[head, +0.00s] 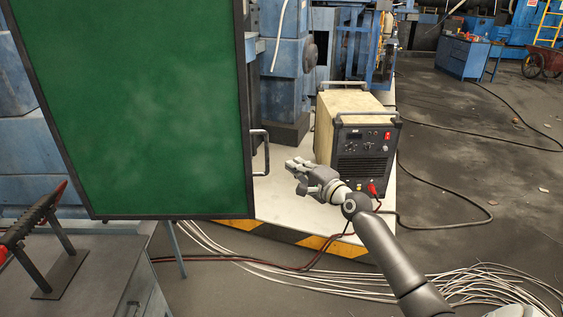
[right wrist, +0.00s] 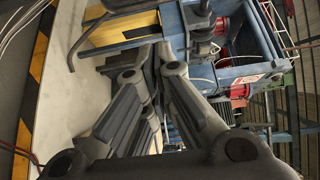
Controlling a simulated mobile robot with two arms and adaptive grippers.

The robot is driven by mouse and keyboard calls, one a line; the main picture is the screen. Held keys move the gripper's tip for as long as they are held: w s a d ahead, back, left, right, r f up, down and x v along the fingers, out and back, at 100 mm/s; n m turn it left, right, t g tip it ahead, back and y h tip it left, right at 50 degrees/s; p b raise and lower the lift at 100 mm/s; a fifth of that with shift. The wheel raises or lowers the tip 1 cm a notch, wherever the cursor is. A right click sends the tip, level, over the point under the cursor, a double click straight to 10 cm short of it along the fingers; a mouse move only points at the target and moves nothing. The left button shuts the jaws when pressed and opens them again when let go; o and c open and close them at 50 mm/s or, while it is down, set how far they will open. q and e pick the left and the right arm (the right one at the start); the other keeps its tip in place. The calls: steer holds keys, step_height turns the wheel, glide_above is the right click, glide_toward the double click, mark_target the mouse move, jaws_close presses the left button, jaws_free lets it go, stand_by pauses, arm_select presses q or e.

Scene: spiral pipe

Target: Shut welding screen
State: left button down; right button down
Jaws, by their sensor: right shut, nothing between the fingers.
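The welding screen (head: 140,110) is a green panel in a dark frame, filling the left and centre of the head view. Its dark handle (head: 266,152) sticks out from the right edge of the frame. My right gripper (head: 294,166) is just right of the handle and a little below its middle in the picture. Its fingers are shut and empty. Whether they touch the handle is hard to tell, but a small gap seems to show. In the right wrist view the shut fingers (right wrist: 148,58) point away from the camera. My left gripper is not in view.
A beige and black welding machine (head: 358,142) stands on a pale platform (head: 290,205) behind my right gripper. Loose cables (head: 300,275) lie on the floor below. A grey table (head: 90,275) with a dark rack (head: 45,235) stands at lower left. Floor at right is fairly open.

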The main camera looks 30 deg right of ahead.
steer(key=w+a+p, duration=0.2)
steer(key=w+a, duration=0.1)
steer(key=shift+w, duration=0.15)
stand_by(0.4)
